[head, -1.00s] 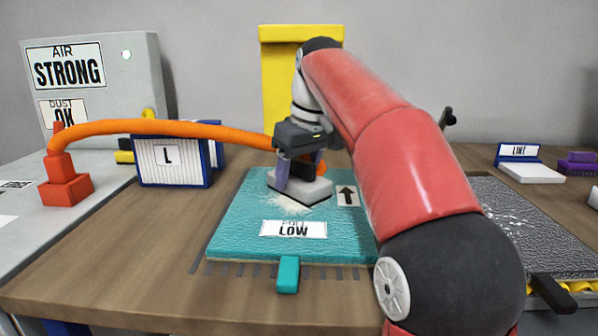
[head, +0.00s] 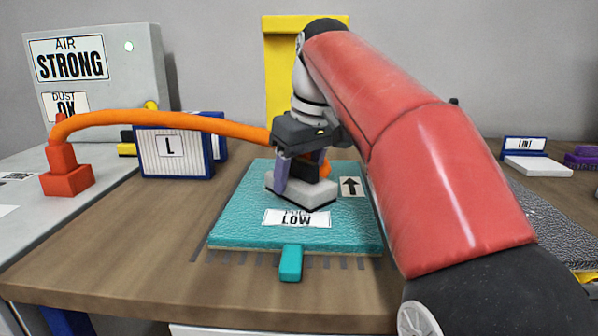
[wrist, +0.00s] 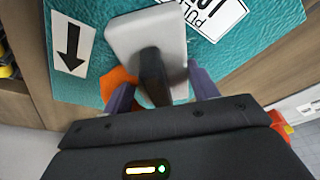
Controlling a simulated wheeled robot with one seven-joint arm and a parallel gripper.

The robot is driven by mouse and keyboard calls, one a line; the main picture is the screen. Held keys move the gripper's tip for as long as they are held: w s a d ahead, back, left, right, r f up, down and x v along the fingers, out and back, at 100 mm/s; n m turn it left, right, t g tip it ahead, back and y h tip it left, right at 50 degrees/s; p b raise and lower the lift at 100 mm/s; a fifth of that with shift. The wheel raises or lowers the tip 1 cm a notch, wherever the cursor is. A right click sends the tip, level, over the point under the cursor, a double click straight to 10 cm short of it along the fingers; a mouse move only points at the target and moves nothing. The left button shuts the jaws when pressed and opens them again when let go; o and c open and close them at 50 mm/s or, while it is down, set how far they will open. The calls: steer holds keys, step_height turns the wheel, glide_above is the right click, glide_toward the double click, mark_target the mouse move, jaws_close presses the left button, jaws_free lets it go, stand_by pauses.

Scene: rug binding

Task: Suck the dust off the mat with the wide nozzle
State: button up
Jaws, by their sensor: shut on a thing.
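My gripper (head: 301,172) is shut on the dark neck of the wide nozzle (head: 300,191), a pale grey block whose flat head is down at the teal mat (head: 240,222). In the wrist view my gripper (wrist: 162,90) has a purple finger on each side of the neck, and the nozzle head (wrist: 140,35) is over the mat (wrist: 90,90). An orange hose (head: 190,121) runs from a red port (head: 66,175) to the nozzle. No dust patch shows on the visible mat; the part under the nozzle is hidden. The mat's label (head: 296,218) reads LOW.
A grey panel (head: 100,85) at back left reads AIR STRONG and DUST OK, with a green light. A blue-framed box marked L (head: 172,152) stands left of the mat. A LINT sign (head: 524,144) and white block (head: 538,166) are at right. Bare wood lies left of the mat.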

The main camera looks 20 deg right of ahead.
mark_target(297, 185)
steer(key=shift+s+a+f+b, duration=0.1)
steer(key=shift+s+a+b, duration=0.2)
steer(key=shift+s, duration=0.55)
steer(key=shift+s+a+b, duration=0.25)
steer(key=shift+s, duration=0.55)
steer(key=shift+w+a+p, duration=0.2)
steer(key=shift+a+p, duration=0.1)
steer(key=shift+a, duration=0.3)
steer(key=shift+w+a+p, duration=0.2)
steer(key=shift+a+p, duration=0.05)
steer(key=shift+a, duration=0.35)
steer(key=shift+w+d+p, duration=0.25)
steer(key=shift+w+p, duration=0.25)
steer(key=shift+w, duration=0.2)
steer(key=shift+w+d+p, duration=0.25)
steer(key=shift+w+p, duration=0.25)
steer(key=shift+w, duration=0.15)
steer(key=shift+w+d+p, duration=0.3)
steer(key=shift+w+p, duration=0.05)
steer(key=shift+w, duration=0.45)
steer(key=shift+w+d+p, duration=0.3)
steer(key=shift+w+p, duration=0.05)
steer(key=shift+w, duration=0.45)
steer(key=shift+w+d, duration=0.3)
steer(key=shift+w, duration=0.6)
steer(key=shift+w+d, duration=0.3)
steer(key=shift+w, duration=0.6)
steer(key=shift+w+d, duration=0.3)
steer(key=shift+w, duration=0.6)
